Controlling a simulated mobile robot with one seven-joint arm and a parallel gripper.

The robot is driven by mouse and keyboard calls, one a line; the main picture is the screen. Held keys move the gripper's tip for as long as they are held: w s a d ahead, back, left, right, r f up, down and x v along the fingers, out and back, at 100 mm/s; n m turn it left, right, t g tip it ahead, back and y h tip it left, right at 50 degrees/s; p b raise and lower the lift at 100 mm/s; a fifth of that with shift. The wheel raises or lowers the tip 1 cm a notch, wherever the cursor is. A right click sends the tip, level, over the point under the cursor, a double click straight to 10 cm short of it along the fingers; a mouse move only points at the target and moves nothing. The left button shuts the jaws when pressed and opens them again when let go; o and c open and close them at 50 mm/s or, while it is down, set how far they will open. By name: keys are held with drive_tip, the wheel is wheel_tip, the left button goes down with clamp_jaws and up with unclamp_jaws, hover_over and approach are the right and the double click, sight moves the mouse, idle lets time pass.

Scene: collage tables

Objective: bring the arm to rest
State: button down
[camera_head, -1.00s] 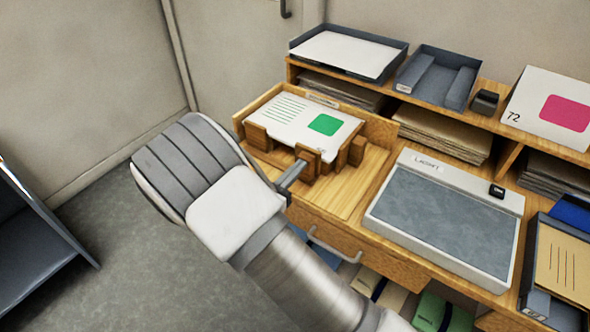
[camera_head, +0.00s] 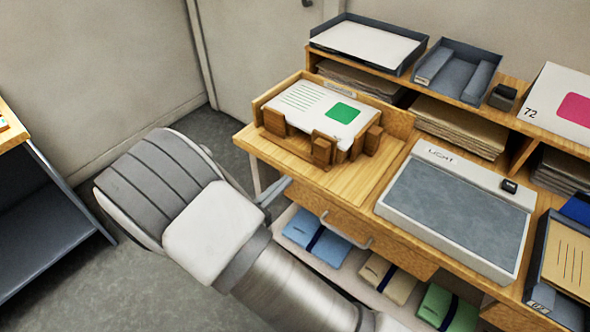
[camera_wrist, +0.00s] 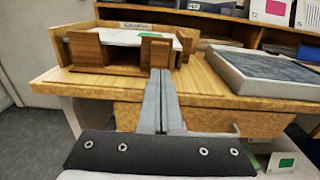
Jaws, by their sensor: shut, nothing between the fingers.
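My gripper (camera_wrist: 161,74) shows in the wrist view with its two grey fingers pressed together and nothing between them. It points toward the front edge of the wooden desk (camera_wrist: 90,80). In the head view my gripper is mostly hidden behind my wrist, and a grey finger part (camera_head: 274,192) shows just off the desk's left front edge. A wooden holder (camera_head: 290,137) on the desk carries a white card (camera_head: 315,108) with a green square and green lines. The gripper is apart from the holder.
A grey light pad (camera_head: 455,215) lies on the desk right of the holder. Grey trays (camera_head: 458,75) and a pink-square card (camera_head: 560,105) stand on the shelf behind. Folded packets (camera_head: 317,237) lie on a lower shelf. A dark-shelved table (camera_head: 50,215) is at far left. Floor between is clear.

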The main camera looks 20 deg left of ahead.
drive_tip(key=s+d+r+m+g+h+p, duration=0.1)
drive_tip(key=d+r+m+g+p, duration=0.1)
drive_tip(key=d+r+m+g, duration=0.75)
drive_tip(key=s+d+r+m+g+h+p, duration=0.3)
drive_tip(key=d+r+m, duration=0.4)
drive_tip(key=d, duration=0.6)
drive_tip(key=s+d+r+m+y+p, duration=0.2)
drive_tip(key=s+d+r+m+y, duration=0.1)
drive_tip(key=s+r+m+y, duration=0.2)
drive_tip(key=s+d+r+m+t+y+p, duration=0.1)
drive_tip(key=s+d+r+m+y+p, duration=0.2)
drive_tip(key=r+m, duration=0.7)
drive_tip(key=s+d+r+y, duration=0.1)
drive_tip(key=s+y, duration=0.1)
drive_tip(key=y, duration=0.1)
drive_tip(key=shift+s, duration=0.4)
